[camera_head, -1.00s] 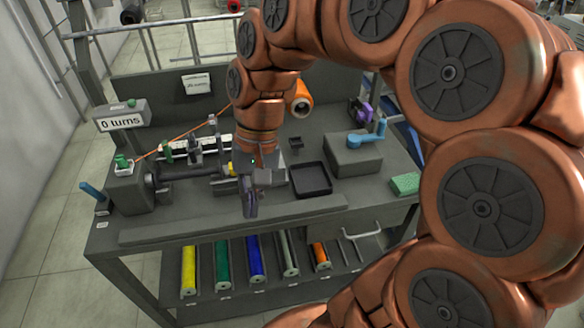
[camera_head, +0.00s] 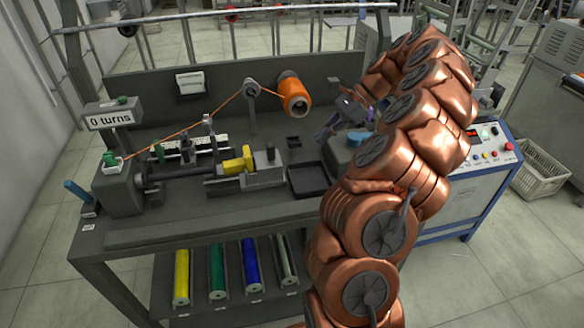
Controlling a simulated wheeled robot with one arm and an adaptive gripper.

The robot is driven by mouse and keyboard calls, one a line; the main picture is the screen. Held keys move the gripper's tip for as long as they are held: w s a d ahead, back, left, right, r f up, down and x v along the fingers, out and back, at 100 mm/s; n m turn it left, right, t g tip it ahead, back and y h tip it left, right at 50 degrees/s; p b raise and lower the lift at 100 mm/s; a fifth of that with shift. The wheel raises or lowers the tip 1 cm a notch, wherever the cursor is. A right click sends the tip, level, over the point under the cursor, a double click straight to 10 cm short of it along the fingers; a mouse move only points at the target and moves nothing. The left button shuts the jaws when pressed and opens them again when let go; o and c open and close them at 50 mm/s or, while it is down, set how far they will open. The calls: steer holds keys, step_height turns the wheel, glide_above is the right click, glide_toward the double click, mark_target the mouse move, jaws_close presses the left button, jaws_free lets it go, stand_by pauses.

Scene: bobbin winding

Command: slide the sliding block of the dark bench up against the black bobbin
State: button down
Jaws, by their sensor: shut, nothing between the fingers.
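The dark bench (camera_head: 215,222) fills the middle of the view. Its sliding block (camera_head: 265,160), grey with a yellow part (camera_head: 236,164) on its left, sits on a short grey rail (camera_head: 245,182). The black bobbin (camera_head: 180,171) appears as a dark horizontal cylinder left of the yellow part, held at the headstock (camera_head: 122,190). The yellow part lies close to the bobbin's right end; I cannot tell whether they touch. My gripper (camera_head: 328,128) is shut and empty, in the air right of and behind the sliding block, apart from it.
A black tray (camera_head: 308,180) lies right of the rail. An orange wire spool (camera_head: 293,97) stands behind, its wire running over a pulley (camera_head: 252,90) to the left post. A "0 turns" display (camera_head: 112,118) stands at left. My arm hides the bench's right side.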

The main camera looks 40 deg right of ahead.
mark_target(279, 163)
steer(key=shift+m, duration=0.7)
steer(key=a+f, duration=0.1)
steer(key=f, duration=0.1)
steer(key=w+a+f, duration=0.1)
steer(key=f, duration=0.2)
steer(key=a+f, duration=0.1)
steer(key=f, duration=0.2)
steer(key=shift+w+a+p, duration=0.35)
steer(key=shift+w+p, duration=0.05)
steer(key=a, duration=0.1)
steer(key=w+a, duration=0.1)
steer(key=shift+a+f+t, duration=0.2)
steer(key=shift+a+t, duration=0.1)
steer(key=shift+a, duration=0.05)
steer(key=shift+w+a+p, duration=0.35)
steer(key=shift+w+a, duration=0.05)
steer(key=shift+a, duration=0.2)
steer(key=shift+w+a+r+p, duration=0.1)
steer(key=shift+w+a+p, duration=0.2)
steer(key=shift+a, duration=0.45)
steer(key=shift+w+a+p, duration=0.25)
steer(key=shift+a+p, duration=0.05)
steer(key=shift+a, duration=0.4)
steer(key=shift+w+a, duration=0.15)
steer(key=shift+a, duration=0.3)
steer(key=shift+d, duration=0.2)
